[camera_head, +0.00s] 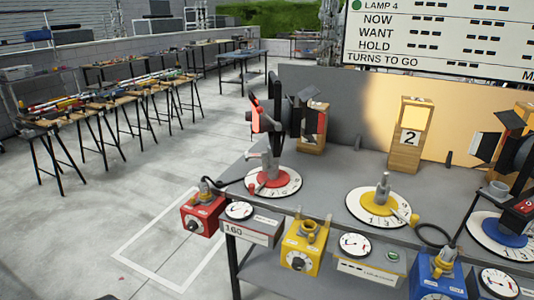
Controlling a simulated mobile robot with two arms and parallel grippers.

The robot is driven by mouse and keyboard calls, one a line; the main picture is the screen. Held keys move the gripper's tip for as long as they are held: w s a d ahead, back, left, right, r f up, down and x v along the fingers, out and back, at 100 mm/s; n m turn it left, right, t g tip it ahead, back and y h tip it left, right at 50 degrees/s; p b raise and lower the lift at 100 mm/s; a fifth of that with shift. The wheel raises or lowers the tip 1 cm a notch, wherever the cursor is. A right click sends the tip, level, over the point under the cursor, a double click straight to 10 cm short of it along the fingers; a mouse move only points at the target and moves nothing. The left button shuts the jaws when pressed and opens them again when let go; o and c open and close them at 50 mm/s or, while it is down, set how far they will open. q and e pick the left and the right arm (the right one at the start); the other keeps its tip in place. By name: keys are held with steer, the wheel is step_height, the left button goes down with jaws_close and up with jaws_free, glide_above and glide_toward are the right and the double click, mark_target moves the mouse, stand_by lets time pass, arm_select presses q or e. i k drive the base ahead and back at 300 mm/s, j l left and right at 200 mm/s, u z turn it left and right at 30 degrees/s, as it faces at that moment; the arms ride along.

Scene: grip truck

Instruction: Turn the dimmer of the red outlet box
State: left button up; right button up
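The red outlet box (208,210) hangs at the left front corner of the grey table, with a cable at its top. Its dimmer, a small dark round knob (193,226), is on the front face. The knob's exact setting is too small to read. A white round gauge (239,211) sits just right of the box, above a plate reading about 160. A lamp with red parts (265,120) stands above a red and white dial (273,182) behind the box. Neither of my grippers shows in this view.
A yellow box (302,257) and a blue box (438,277) line the table's front edge. A yellow dial (379,204) and a blue dial (505,235) lie on top. A sign (440,42) hangs behind. The floor left of the red box is clear inside a white outline.

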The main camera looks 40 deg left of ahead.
mark_target(192, 226)
steer(key=u, duration=1.1)
